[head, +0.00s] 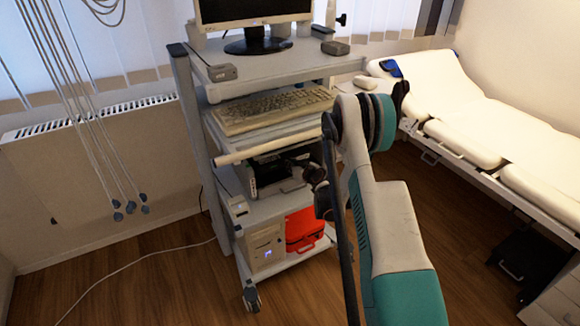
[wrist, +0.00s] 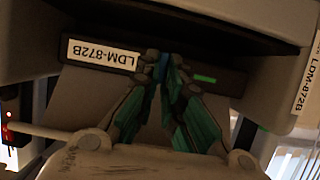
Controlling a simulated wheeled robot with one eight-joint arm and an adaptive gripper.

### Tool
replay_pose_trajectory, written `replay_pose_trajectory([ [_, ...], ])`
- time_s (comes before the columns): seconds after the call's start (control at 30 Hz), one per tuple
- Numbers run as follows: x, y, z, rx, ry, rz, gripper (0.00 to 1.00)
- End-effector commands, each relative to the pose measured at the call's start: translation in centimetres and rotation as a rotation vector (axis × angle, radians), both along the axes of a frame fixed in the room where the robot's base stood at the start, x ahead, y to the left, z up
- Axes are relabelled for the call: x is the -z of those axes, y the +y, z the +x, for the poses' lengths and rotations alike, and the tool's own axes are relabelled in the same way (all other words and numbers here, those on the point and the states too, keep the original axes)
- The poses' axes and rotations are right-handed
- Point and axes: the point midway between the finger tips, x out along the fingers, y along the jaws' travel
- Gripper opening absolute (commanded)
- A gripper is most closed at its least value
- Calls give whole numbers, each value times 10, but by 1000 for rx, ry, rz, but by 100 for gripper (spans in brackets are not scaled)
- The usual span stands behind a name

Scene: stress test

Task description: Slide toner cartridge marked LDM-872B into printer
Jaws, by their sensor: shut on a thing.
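The dark toner cartridge (wrist: 85,62) shows in the wrist view with a white label reading LDM-872B, upside down in the picture. It lies lengthwise at the opening of the grey printer (wrist: 275,100), which bears its own LDM-872B label at the right edge. How deep the cartridge sits is hard to tell. My gripper (wrist: 161,72) is shut on the cartridge near its middle, at a small blue part. A green strip shows to the right of the fingers. In the head view the printer (head: 262,180) stands on the cart's middle shelf, and my arm hides part of its front.
The cart (head: 190,130) carries a monitor (head: 250,12) and a keyboard (head: 270,112) above the printer. A white computer case (head: 262,246) and a red box (head: 303,230) sit below. A bed (head: 480,120) stands at right. Cables hang at left; the floor in front is mostly clear.

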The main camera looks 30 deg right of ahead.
Motion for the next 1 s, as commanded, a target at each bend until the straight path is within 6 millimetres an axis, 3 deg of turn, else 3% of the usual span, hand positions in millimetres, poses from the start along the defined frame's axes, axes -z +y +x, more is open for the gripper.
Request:
replay_pose_trajectory([
  [0.5,24,4,9,2,-1,-1,0],
  [0.93,28,5,10,1,-1,0,0],
  [1.0,28,5,10,1,-1,0,22],
])
